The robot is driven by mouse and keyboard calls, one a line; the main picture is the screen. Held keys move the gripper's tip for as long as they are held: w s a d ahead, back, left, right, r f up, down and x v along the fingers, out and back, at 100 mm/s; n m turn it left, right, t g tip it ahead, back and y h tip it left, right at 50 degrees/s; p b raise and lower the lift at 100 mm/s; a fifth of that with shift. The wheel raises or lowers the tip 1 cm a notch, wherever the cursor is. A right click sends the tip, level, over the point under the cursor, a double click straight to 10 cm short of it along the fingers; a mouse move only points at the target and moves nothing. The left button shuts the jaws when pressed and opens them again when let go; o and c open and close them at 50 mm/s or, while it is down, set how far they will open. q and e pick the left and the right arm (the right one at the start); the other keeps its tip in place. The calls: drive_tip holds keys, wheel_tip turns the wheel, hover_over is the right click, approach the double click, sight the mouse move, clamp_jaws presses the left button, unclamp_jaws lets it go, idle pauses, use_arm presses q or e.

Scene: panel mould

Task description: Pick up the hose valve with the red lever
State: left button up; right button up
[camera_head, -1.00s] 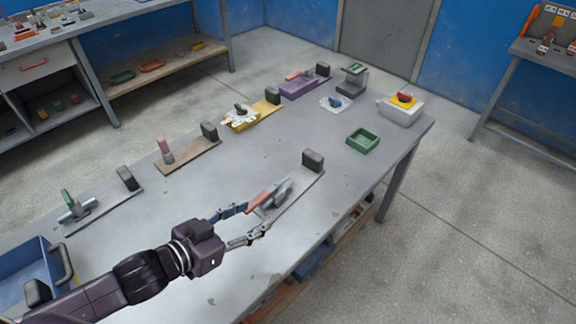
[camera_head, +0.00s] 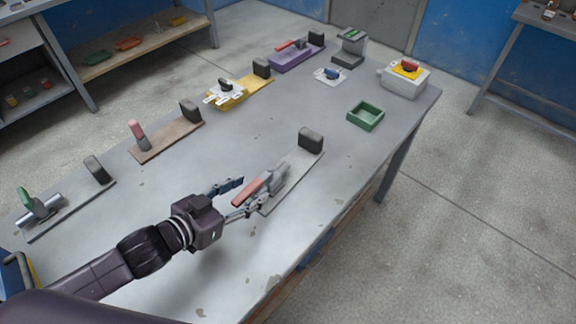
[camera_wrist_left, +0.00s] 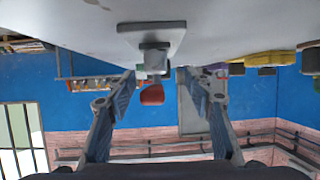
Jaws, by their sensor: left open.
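The hose valve (camera_head: 270,184) has a grey body and a red lever (camera_head: 248,190). It is on a grey base plate with a dark block, near the table's front edge. My left gripper (camera_head: 251,194) is open and level with the lever, one finger showing on each side of it. In the left wrist view, the red lever (camera_wrist_left: 152,95) and the grey valve body (camera_wrist_left: 154,62) appear between the spread fingertips (camera_wrist_left: 153,76). I see no grip on the valve. My right gripper is not in view.
Other fixtures stand along the table's far side: a green-handled valve (camera_head: 38,205), a brown base (camera_head: 168,143), a yellow base (camera_head: 240,90) and a purple base (camera_head: 294,58). A green tray (camera_head: 366,116) and a button box (camera_head: 404,80) are at the right.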

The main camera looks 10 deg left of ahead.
sight(263, 186)
use_arm(q)
drive_tip(key=shift+d+p+x, duration=0.15)
drive_tip(key=shift+p+x, duration=0.05)
drive_tip(key=shift+x, duration=1.3)
drive_tip(key=shift+d+p+x, duration=0.15)
drive_tip(key=shift+x, duration=1.35)
drive_tip(key=shift+s, duration=0.25)
drive_tip(key=shift+c, duration=0.4)
drive_tip(key=shift+r, duration=0.1)
clamp_jaws()
